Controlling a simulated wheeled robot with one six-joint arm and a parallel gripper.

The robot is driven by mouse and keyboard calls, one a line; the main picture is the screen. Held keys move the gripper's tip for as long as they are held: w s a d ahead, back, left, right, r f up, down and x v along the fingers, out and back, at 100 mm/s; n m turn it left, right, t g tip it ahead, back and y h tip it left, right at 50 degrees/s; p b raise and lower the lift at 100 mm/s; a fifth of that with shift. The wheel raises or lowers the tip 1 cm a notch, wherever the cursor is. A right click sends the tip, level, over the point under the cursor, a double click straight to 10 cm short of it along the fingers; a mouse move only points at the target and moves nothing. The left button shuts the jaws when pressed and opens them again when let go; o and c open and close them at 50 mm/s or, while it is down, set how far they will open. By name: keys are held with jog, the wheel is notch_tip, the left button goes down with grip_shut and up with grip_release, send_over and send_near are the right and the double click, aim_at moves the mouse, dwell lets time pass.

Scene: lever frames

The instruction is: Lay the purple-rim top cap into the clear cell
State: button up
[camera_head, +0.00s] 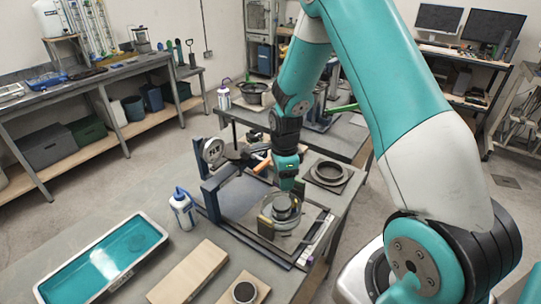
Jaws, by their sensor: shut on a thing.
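My gripper (283,205) reaches down over the frame on the near table, with olive finger pads on either side of a dark round piece. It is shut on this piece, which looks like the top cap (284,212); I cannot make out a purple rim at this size. The clear cell (287,226) shows as a pale, see-through ring around and below the piece. I cannot tell whether the cap touches the cell or hangs just above it.
A dial gauge (213,151) and an orange handle (262,165) stand close behind the gripper. A dark ring on a plate (329,173) sits behind right.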

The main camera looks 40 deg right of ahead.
aim_at(282, 203)
jog(key=shift+w+d, duration=0.15)
jog(key=shift+w, duration=0.05)
jog(key=shift+f+b, duration=0.65)
jog(key=shift+f, duration=0.05)
jog(key=shift+f+b, duration=2.6)
jog(key=shift+f, duration=0.9)
jog(key=shift+f, duration=0.15)
jog(key=o, duration=1.2)
notch_tip(282, 203, up, 17)
jog(key=b, duration=0.3)
jog(key=shift+r, duration=0.2)
